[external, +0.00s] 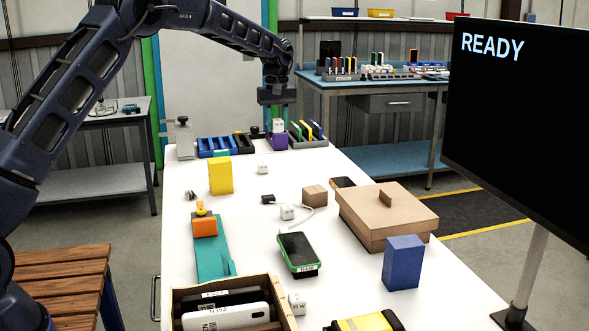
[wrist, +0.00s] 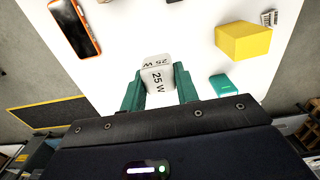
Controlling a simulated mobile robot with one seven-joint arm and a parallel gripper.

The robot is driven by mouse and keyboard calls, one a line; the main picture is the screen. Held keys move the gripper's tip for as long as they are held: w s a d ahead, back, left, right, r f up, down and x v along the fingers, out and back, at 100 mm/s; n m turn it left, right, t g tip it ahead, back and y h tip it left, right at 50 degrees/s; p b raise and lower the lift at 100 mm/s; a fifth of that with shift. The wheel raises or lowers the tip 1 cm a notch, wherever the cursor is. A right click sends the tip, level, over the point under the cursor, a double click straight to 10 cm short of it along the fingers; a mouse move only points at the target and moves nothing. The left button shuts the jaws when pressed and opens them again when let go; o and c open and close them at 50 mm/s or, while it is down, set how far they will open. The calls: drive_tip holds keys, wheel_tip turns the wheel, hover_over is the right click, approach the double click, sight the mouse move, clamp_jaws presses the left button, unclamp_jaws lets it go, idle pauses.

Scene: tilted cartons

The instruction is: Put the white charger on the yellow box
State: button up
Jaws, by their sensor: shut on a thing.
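My gripper (external: 278,108) is at the far end of the white table, pointing down. Its teal fingers (wrist: 159,88) are shut on a white charger (wrist: 156,75) marked "25 W". In the external view this charger (external: 278,126) shows just above a purple block or bin; whether they touch is unclear. The yellow box (external: 220,176) stands upright on the table, nearer the camera and left of my gripper. In the wrist view the yellow box (wrist: 243,42) is at the upper right, apart from the charger, and its visible faces are bare.
Other white chargers (external: 262,168) lie on the table. Blue bins (external: 217,146) and a rack line the far edge. A brown carton (external: 385,218), a blue box (external: 403,262) and a green phone (external: 298,252) stand nearer. An orange phone (wrist: 75,27) lies at upper left.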

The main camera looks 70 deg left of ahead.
wheel_tip(320, 180, up, 11)
hover_over(219, 159)
wheel_tip(219, 159, down, 20)
drive_tip(key=shift+d+r, duration=0.15)
drive_tip(key=shift+r, duration=0.1)
drive_tip(key=shift+f, duration=0.1)
drive_tip(key=o, duration=1)
wheel_tip(219, 159, up, 12)
drive_tip(key=shift+r, duration=0.15)
